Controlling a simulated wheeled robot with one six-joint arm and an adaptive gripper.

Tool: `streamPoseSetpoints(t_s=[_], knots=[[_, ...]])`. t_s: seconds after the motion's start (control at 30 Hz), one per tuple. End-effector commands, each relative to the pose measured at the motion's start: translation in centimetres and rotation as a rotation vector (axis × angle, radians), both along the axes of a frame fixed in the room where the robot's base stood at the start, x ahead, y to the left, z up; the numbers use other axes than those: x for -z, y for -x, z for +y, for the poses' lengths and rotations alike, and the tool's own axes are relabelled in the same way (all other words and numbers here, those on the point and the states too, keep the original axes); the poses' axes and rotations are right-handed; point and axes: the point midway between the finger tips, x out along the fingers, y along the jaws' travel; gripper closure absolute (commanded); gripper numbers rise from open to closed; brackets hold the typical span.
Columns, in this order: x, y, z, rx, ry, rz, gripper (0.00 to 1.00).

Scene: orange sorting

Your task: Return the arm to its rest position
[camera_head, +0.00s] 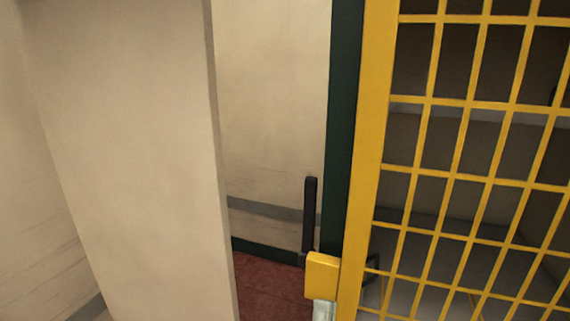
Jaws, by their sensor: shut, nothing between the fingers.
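My gripper and arm are not visible in the head view. No oranges are in view. A yellow barred gate or cage panel (370,160) fills the right side. A yellow block (322,276) sits at its lower left edge, with a pale grey piece (323,311) under it.
A beige wall section (130,150) stands close on the left. Behind it is another beige wall (270,100) with a grey stripe, a dark green post (343,120) and a dark upright bar (310,215). A strip of reddish floor (268,289) shows in the narrow gap.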

Motion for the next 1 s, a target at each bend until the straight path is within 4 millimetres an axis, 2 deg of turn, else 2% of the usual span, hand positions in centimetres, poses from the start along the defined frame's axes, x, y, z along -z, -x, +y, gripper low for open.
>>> streamPoseSetpoints(t_s=[0.03, 0.1, 0.27, 0.57, 0.77, 1.0], knots=[[1.6, 0.6, -1.0, 0.024, 0.049, 0.023, 1.00], [3.3, 1.5, -2.0, 0.048, 0.113, 0.048, 1.00], [7.3, 3.8, -4.2, 0.095, 0.255, 0.118, 1.00], [14.3, 9.0, -7.8, 0.151, 0.510, 0.300, 1.00], [18.8, 13.2, -9.7, 0.167, 0.664, 0.455, 1.00], [23.6, 19.1, -11.6, 0.162, 0.824, 0.671, 1.00]])
